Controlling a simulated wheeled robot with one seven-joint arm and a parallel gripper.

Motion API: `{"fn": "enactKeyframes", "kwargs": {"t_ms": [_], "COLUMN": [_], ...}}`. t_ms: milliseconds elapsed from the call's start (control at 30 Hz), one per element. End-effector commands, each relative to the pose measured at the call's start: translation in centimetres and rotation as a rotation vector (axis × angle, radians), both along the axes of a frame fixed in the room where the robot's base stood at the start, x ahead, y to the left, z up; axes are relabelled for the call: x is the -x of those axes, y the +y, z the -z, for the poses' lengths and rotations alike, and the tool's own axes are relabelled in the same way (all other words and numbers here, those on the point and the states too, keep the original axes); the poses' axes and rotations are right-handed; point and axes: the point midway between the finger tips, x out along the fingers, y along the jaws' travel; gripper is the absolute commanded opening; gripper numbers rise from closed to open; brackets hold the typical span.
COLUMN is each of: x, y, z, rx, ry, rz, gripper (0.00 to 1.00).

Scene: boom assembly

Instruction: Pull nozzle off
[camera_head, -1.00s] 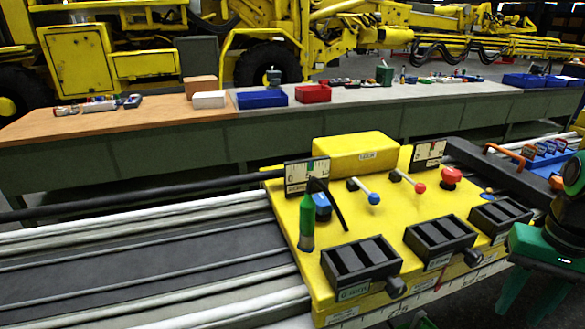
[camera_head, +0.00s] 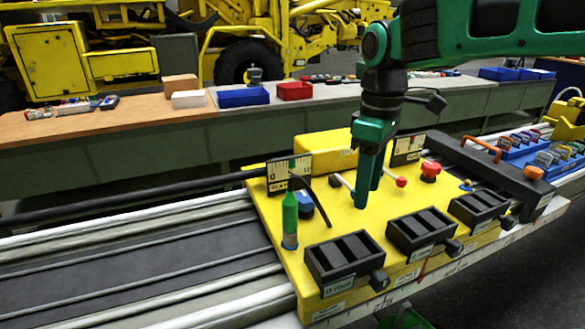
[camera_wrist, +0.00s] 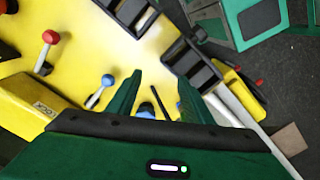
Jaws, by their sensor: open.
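A green, bottle-shaped piece (camera_head: 290,215) with a pale lower end stands upright at the left end of the yellow panel (camera_head: 385,215). It may be the nozzle, but I cannot be sure. A blue knob (camera_head: 305,203) and a thin black rod (camera_head: 301,186) are beside it. My gripper (camera_head: 368,196) points down over the middle of the panel, right of the green piece and apart from it. In the wrist view my gripper (camera_wrist: 158,92) is open, with the blue knob (camera_wrist: 146,110) and black rod (camera_wrist: 160,102) seen between its fingers.
Levers with a red ball (camera_head: 401,182) and a blue ball (camera_wrist: 107,80) stand near my fingers. A red knob (camera_head: 430,169) is to the right. Black slotted boxes (camera_head: 345,262) line the front. A gauge (camera_head: 288,174) stands behind the green piece.

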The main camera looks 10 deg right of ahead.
Motion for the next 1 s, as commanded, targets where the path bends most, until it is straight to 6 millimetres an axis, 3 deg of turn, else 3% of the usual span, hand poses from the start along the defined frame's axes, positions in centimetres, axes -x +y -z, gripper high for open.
{"fn": "enactKeyframes", "kwargs": {"t_ms": [33, 100, 200, 333, 567, 1000], "x": [-0.7, -1.3, -1.5, -1.4, -1.3, -1.3], "y": [3.0, 6.4, 10.5, 13.9, 15.2, 15.0], "z": [-0.7, -1.6, -2.6, -3.3, -2.9, 4.0], "rx": [0.001, 0.001, 0.001, 0.002, 0.002, 0.003], "ry": [0.000, -0.001, 0.000, 0.000, 0.000, 0.002], "rz": [-0.120, -0.271, -0.447, -0.592, -0.656, -0.650], "gripper": [0.46, 0.46, 0.46, 0.46, 0.46, 0.46]}}
